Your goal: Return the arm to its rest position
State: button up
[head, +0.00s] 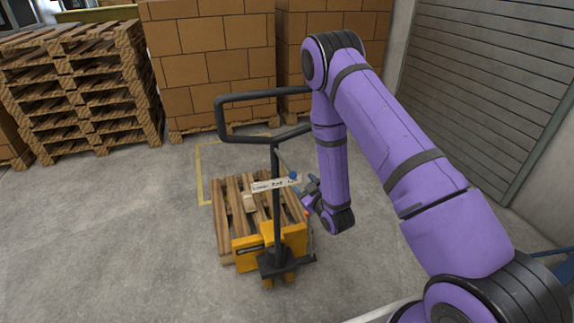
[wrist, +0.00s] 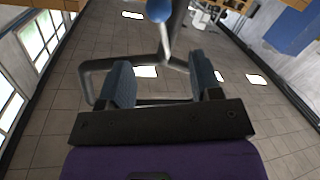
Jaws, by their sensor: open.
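My purple arm reaches out from the lower right in the head view and bends down at its far end. My gripper (head: 308,189) is beside the handle post of a pallet jack (head: 277,205), near a blue knob (head: 293,176). In the wrist view my gripper (wrist: 163,76) shows two dark blue-grey fingers spread apart with nothing between them. The blue knob (wrist: 160,10) is at the top of that view, beyond the fingertips. The black handle loop (wrist: 98,68) shows behind the fingers. I cannot tell whether any finger touches the jack.
The yellow jack base (head: 245,245) sits at a wooden pallet (head: 228,205) on the concrete floor. A white label (head: 268,186) is by the post. Stacked pallets (head: 85,85) and brown cartons (head: 210,60) stand behind. A shutter (head: 490,80) is at right. The floor at left is clear.

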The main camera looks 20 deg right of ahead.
jog(key=w+r+m+g+h, duration=0.1)
jog(key=w+r+m+g, duration=0.15)
jog(key=r, duration=1.25)
jog(key=s+d+r+m+g+h, duration=0.1)
jog(key=s+r, duration=0.1)
jog(key=r, duration=0.4)
jog(key=s+d+r+g, duration=0.1)
jog(key=s+r+g, duration=0.15)
jog(key=r, duration=0.35)
jog(key=s+r+m+g, duration=0.1)
jog(key=s+r, duration=0.3)
jog(key=s, duration=0.7)
jog(key=s+r+m+g, duration=0.1)
jog(key=s+r, duration=0.4)
jog(key=s, duration=0.6)
jog(key=s+r+m+g, duration=0.1)
jog(key=s+r+g, duration=0.2)
jog(key=s, duration=0.8)
notch_tip(320, 180, up, 2)
jog(key=shift+s+r+g+h, duration=0.15)
jog(key=shift+r+g+h, duration=0.05)
jog(key=shift+g+h, duration=0.1)
